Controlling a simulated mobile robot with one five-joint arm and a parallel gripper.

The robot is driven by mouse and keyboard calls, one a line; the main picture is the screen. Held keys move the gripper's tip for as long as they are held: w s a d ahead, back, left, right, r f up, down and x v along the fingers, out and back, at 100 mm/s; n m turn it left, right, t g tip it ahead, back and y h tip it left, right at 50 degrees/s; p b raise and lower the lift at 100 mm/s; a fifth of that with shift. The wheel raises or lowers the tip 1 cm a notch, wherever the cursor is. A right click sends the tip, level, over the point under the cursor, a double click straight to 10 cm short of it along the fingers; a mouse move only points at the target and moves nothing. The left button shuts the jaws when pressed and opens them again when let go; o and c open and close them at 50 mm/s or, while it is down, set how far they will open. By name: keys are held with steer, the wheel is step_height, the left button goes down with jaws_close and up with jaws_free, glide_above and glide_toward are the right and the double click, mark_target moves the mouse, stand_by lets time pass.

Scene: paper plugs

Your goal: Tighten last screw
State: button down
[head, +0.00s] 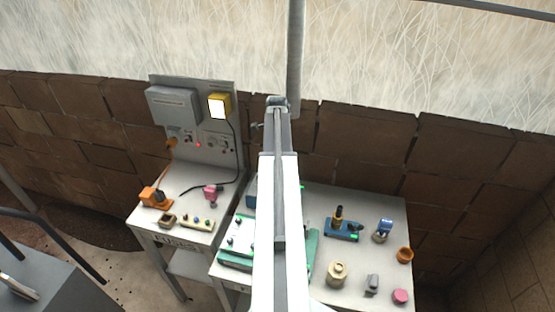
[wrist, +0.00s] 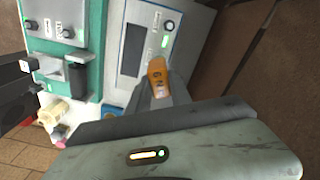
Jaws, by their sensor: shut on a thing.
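In the wrist view, a small orange piece (wrist: 157,72) with dark markings sits at the end of the grey tip of my gripper (wrist: 159,92). My gripper appears shut on it. Beyond it is a pale device (wrist: 147,30) with a dark screen and a lit green mark. I cannot tell whether the orange piece touches this device. In the head view my arm crosses the middle of the right table and hides the gripper and part of the table. I cannot make out a screw in either view.
The right table (head: 320,285) holds a green-based device (head: 236,253), a teal device (head: 342,229), a tan pot (head: 337,273), an orange cup (head: 404,255) and a pink piece (head: 400,296). A brick wall stands behind.

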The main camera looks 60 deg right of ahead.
steer(key=n, duration=1.8)
steer(key=shift+n, duration=0.4)
steer(key=n, duration=0.5)
steer(key=shift+f, duration=0.15)
steer(key=shift+w+f+b, duration=0.1)
steer(key=shift+f+b, duration=0.2)
steer(key=shift+b, duration=0.2)
